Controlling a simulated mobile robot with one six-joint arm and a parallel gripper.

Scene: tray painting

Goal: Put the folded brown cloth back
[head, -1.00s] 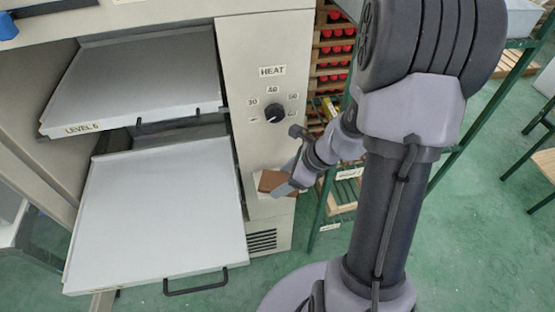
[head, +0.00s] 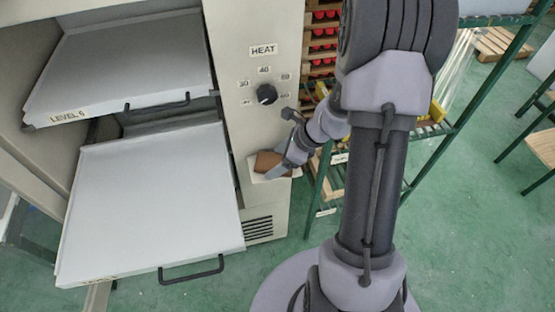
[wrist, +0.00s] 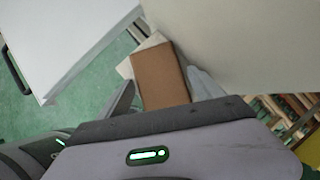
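The folded brown cloth (head: 267,163) is a small flat brown block at the front of the oven's control panel, over a small pale ledge (head: 257,178). In the wrist view the cloth (wrist: 160,76) lies between my two fingers, one along each side, with the ledge's pale corner (wrist: 147,46) showing beyond it. My gripper (head: 281,166) is closed about the cloth; it also shows in the wrist view (wrist: 160,90). I cannot tell if the cloth's underside touches the ledge.
Two grey trays, the upper (head: 125,62) marked LEVEL 6 and the lower (head: 150,200), stick out of the oven at left. The heat knob (head: 267,94) is above the cloth. A green rack (head: 318,190) stands close at right. Green floor is open in front.

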